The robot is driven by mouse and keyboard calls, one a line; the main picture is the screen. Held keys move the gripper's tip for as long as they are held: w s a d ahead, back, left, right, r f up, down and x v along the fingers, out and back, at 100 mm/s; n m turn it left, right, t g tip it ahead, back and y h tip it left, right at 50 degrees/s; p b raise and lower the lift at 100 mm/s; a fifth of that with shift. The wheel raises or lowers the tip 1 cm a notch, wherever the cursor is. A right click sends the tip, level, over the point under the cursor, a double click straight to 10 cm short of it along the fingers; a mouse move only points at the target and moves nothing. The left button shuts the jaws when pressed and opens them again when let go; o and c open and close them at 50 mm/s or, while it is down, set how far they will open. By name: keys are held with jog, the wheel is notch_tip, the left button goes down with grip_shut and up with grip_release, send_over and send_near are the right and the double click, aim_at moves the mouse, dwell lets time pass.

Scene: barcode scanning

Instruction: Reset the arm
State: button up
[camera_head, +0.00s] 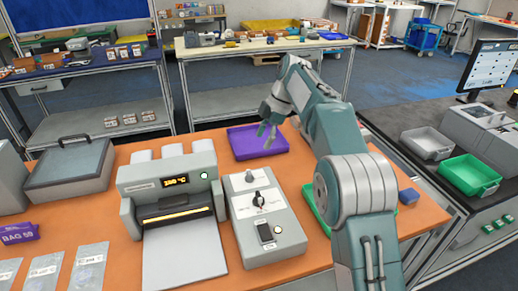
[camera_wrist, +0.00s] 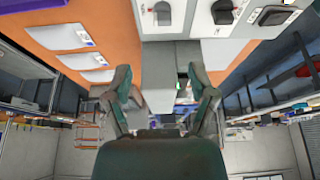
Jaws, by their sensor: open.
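My arm rises from the bottom right of the head view and bends over the orange table (camera_head: 430,216). My gripper (camera_head: 267,133) is above the purple tray (camera_head: 258,143) in that picture, with its fingers apart and nothing between them. In the wrist view my gripper (camera_wrist: 160,78) shows two dark green fingers spread apart, with no object held. The wrist view looks across the table edge and the room beyond.
A sealing machine (camera_head: 172,190) with a lit display and a grey control box (camera_head: 264,222) stand on the table. A green tray (camera_head: 318,208) lies partly behind my arm. Clear bags (camera_head: 90,268) lie at the front left. A side bench holds a green bin (camera_head: 468,175).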

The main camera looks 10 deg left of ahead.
jog(key=shift+r, duration=0.15)
jog(key=s+d+r+m+t+h, duration=0.1)
jog(key=s+d+r+m+t, duration=0.1)
jog(key=s+d+r+m, duration=0.35)
jog(key=s+d+r+m+t+h, duration=0.1)
jog(key=s+d+r+m+t, duration=0.15)
jog(key=s+d+m, duration=0.55)
jog(key=s+d+f+m+t, duration=0.1)
jog(key=s+d+f+m, duration=0.1)
jog(key=s, duration=0.5)
jog(key=s+d+f+m+t+h, duration=0.1)
jog(key=s+d+f+m, duration=0.2)
jog(key=s, duration=0.4)
jog(key=s+d+f+m+t+h, duration=0.1)
jog(key=s+d+f+m, duration=0.2)
jog(key=s+d+m, duration=0.2)
jog(key=s, duration=0.2)
jog(key=shift+s+d+f, duration=0.15)
jog(key=shift+s+d, duration=0.05)
jog(key=shift+s, duration=0.1)
jog(key=shift+c, duration=1.1)
jog(key=shift+a, duration=0.15)
